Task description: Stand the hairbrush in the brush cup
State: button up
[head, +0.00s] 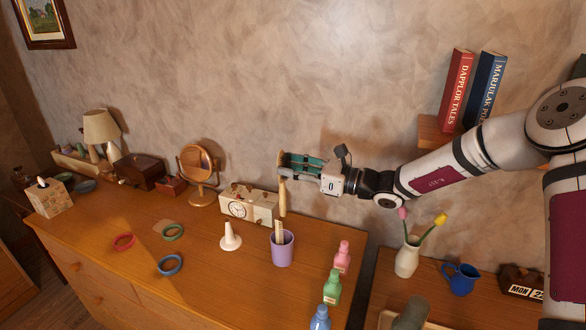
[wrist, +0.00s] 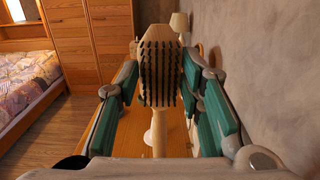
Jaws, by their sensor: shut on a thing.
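The hairbrush (head: 282,197) hangs upright from my gripper (head: 290,163), its wooden handle pointing down. In the wrist view the hairbrush (wrist: 160,70) shows a pale wooden head with black bristles facing the camera, between the teal finger pads of my gripper (wrist: 160,85). My gripper is shut on the brush head. The lavender brush cup (head: 282,252) stands upright on the dresser, directly below the handle in the head view.
A white cone (head: 230,238) and a clock box (head: 248,205) stand left of the cup. Pink (head: 342,257), green (head: 332,287) and blue (head: 320,318) bottles stand to its right. Coloured rings, including a blue one (head: 170,265), lie on the dresser (head: 205,285).

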jog(key=shift+w+f, duration=0.1)
jog(key=shift+f, duration=0.35)
jog(key=shift+r, duration=0.15)
jog(key=shift+f+b, duration=1.4)
jog(key=shift+f, duration=5.6)
jog(key=o, duration=0.9)
